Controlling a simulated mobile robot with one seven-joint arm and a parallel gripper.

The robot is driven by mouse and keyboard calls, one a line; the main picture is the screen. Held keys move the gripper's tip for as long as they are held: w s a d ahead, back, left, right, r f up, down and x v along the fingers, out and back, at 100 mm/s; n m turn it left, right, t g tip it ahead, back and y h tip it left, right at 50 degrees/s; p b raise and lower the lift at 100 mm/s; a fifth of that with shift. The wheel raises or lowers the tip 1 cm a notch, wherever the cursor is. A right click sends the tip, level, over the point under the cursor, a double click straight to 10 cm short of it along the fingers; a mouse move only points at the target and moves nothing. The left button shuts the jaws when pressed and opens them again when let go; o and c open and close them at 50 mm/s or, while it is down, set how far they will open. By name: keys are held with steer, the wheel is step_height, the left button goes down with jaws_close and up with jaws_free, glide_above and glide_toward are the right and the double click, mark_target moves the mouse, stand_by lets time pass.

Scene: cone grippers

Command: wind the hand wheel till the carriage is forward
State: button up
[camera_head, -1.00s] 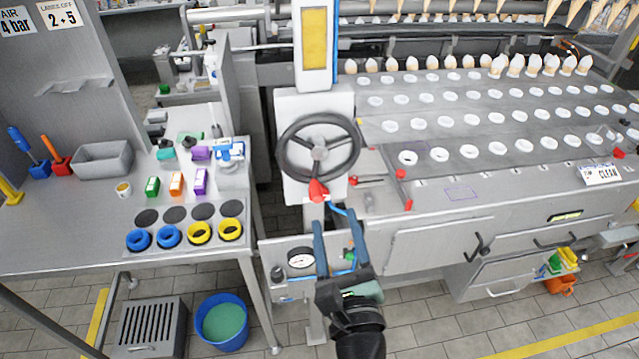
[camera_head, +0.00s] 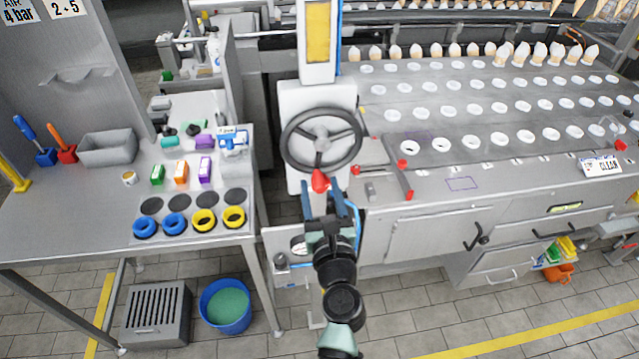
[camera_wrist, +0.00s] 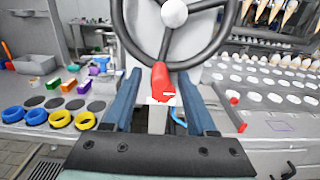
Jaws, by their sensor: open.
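The hand wheel (camera_head: 347,120) is a dark three-spoked ring with a pale hub on a white upright housing. Its red handle (camera_head: 320,181) sits at the bottom of the rim. My gripper (camera_head: 328,186) is just below the wheel, open, its blue fingers pointing up toward the handle. In the wrist view the red handle (camera_wrist: 162,82) shows between the two spread fingers (camera_wrist: 160,78), and the hub (camera_wrist: 174,13) shows above. I cannot tell whether a finger touches the handle. The carriage (camera_head: 450,120) seems to be the grey plate with rows of white-rimmed holes, right of the wheel.
A steel bench (camera_head: 60,225) with blue and yellow rings (camera_head: 173,224) and small boxes stands at left. A red-knobbed lever (camera_head: 402,164) is close right of the wheel. A blue bucket (camera_head: 207,291) and grey slotted crate (camera_head: 135,338) are on the floor.

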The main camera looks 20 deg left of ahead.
steer(key=shift+w+a, duration=0.4)
steer(key=shift+w, duration=0.1)
jaws_close()
stand_by(1.2)
